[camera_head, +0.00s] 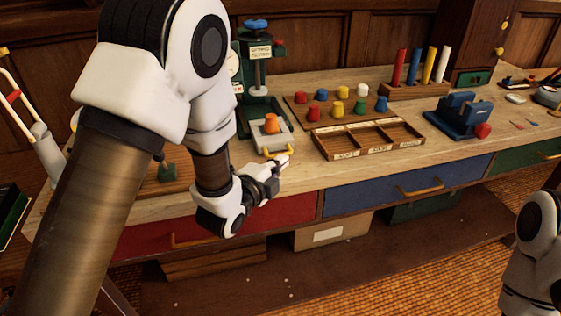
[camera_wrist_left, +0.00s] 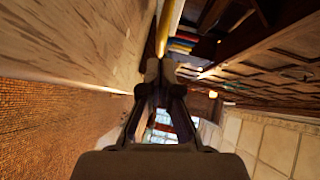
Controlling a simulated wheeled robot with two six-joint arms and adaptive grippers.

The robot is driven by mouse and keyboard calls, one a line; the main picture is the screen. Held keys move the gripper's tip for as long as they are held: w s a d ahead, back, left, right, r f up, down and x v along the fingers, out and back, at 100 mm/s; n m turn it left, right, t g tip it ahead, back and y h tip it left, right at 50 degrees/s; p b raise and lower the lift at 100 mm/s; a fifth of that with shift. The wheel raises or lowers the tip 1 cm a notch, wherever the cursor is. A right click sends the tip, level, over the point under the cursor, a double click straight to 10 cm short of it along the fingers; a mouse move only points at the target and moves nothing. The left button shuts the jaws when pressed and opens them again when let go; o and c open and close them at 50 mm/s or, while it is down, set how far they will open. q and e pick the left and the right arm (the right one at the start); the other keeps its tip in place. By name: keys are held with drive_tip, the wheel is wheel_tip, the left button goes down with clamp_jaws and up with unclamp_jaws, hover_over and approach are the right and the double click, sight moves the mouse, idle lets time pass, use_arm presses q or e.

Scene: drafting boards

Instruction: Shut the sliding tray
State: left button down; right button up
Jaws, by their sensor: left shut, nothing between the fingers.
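The sliding tray (camera_head: 257,139) is light grey and sits at the foot of a green bench device (camera_head: 257,95), with an orange knob-like piece (camera_head: 272,123) on it. Its yellow handle (camera_head: 277,153) faces the front edge of the bench. My left gripper (camera_head: 284,161) is shut and empty, right at the handle. In the left wrist view the shut fingertips (camera_wrist_left: 160,66) meet the near end of a yellow bar (camera_wrist_left: 170,25), which looks like the handle. I cannot tell whether they touch. My right gripper is out of view.
A wooden compartment box (camera_head: 367,139) and a board of coloured knobs (camera_head: 338,103) stand right of the tray. A blue vise-like tool (camera_head: 460,115) is farther right. Red (camera_head: 270,213) and blue (camera_head: 405,187) drawers are below the bench top.

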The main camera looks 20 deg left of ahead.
sight(263, 129)
use_arm(q)
drive_tip(key=shift+w+a+f, duration=0.1)
drive_tip(key=shift+w+a, duration=0.25)
drive_tip(key=w+a, duration=0.2)
drive_tip(key=w, duration=0.1)
drive_tip(key=w+a, duration=0.3)
drive_tip(key=w, duration=0.1)
drive_tip(key=w+a, duration=0.2)
drive_tip(key=w, duration=0.2)
drive_tip(key=shift+w+a+b, duration=0.15)
drive_tip(key=shift+a+b, duration=0.2)
drive_tip(key=shift+b, duration=0.05)
drive_tip(key=shift+w+a, duration=0.15)
drive_tip(key=shift+w, duration=0.05)
drive_tip(key=shift+r, duration=0.3)
drive_tip(key=shift+r, duration=0.1)
